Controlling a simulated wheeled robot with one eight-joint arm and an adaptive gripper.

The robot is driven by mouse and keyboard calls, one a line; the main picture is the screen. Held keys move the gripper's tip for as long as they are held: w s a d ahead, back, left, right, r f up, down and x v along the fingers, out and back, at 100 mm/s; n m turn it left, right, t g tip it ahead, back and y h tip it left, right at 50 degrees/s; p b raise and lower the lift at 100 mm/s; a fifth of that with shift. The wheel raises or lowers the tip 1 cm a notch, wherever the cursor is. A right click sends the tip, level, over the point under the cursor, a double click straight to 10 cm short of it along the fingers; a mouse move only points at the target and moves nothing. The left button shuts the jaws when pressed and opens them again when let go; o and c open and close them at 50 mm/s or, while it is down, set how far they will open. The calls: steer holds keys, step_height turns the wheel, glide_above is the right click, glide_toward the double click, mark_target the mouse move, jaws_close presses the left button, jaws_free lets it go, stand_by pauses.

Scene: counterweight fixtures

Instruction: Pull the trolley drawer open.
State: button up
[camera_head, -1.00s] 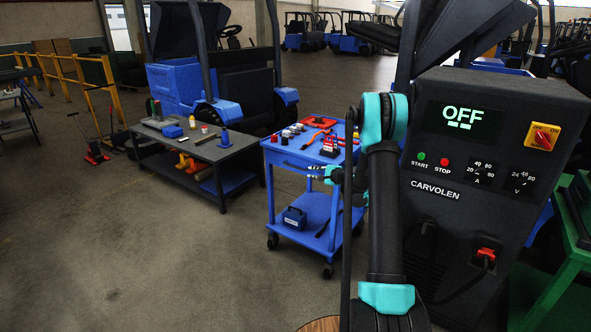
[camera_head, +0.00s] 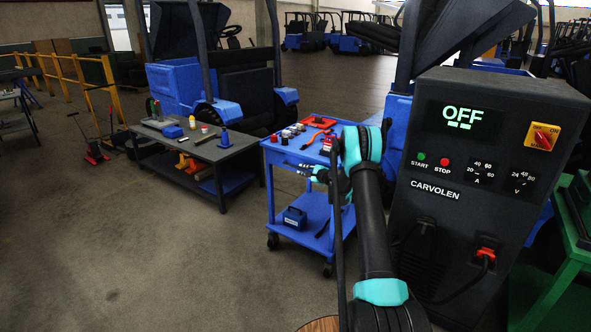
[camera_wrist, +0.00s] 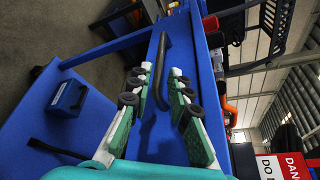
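The blue trolley (camera_head: 277,203) stands in the middle of the head view, with its drawer front (camera_head: 282,164) just under the top tray. The drawer looks closed. In the wrist view the blue drawer front (camera_wrist: 186,62) carries a dark bar handle (camera_wrist: 161,66). My gripper (camera_wrist: 160,92) is open at the drawer front, with one finger on each side of the handle's near part. Gaps show between the handle and both fingers, so I see no grip on it. In the head view my gripper (camera_head: 307,171) is in front of the trolley, and my arm hides its right side.
The trolley top holds several tools, and its lower shelf holds a blue box (camera_head: 294,217). A grey workbench (camera_head: 205,151) stands to the left. A black charger cabinet (camera_head: 470,200) reading OFF stands close on the right. The floor (camera_head: 150,250) in front of the trolley is clear.

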mark_target(297, 168)
steer(key=x, duration=0.6)
steer(key=shift+w+a, duration=0.15)
steer(key=shift+w, duration=0.05)
jaws_close()
